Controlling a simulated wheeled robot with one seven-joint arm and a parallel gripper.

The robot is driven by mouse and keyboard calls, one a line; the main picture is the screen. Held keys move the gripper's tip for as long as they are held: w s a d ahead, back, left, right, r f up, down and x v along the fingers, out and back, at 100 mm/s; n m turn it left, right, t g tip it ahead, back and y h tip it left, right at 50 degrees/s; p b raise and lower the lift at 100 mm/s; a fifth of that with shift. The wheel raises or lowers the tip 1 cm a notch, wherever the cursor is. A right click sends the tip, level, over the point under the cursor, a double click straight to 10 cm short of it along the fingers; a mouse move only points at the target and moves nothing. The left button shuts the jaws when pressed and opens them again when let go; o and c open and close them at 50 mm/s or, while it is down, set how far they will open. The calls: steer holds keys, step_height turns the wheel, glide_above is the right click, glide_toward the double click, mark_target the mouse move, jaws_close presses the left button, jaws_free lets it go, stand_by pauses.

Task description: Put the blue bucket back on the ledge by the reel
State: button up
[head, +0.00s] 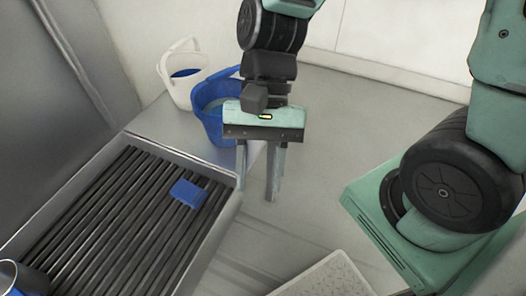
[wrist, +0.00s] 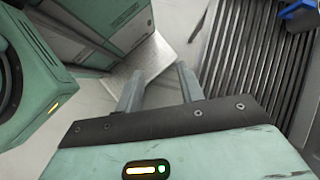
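The blue bucket (head: 207,122) stands upright on a grey surface behind the slatted rack in the head view, with liquid showing inside. Its right side is partly hidden behind my gripper (head: 258,182). My gripper points down in front of and to the right of the bucket, with its fingers apart. In the wrist view my gripper (wrist: 158,84) is open, with nothing between the fingers. I cannot make out a reel in either view.
A white bucket (head: 178,92) with blue contents stands behind the blue one. A blue block (head: 188,193) lies on the dark slatted rack (head: 105,225). A pale perforated mat (head: 325,278) lies at the bottom.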

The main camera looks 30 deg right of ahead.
steer(key=r+n+t+h, duration=0.1)
steer(key=n+t, duration=0.1)
steer(key=n, duration=0.2)
steer(key=r+n+t+h, duration=0.1)
steer(key=n, duration=0.3)
steer(key=n+t+h, duration=0.1)
steer(key=n+t, duration=0.1)
steer(key=n, duration=0.3)
steer(key=shift+d+r+t+h, duration=0.3)
steer(key=shift+d+r+h, duration=0.1)
step_height(320, 180, up, 8)
steer(key=p, duration=0.7)
steer(key=shift+f+p, duration=0.2)
steer(key=shift+p, duration=0.1)
steer(key=shift+a, duration=0.1)
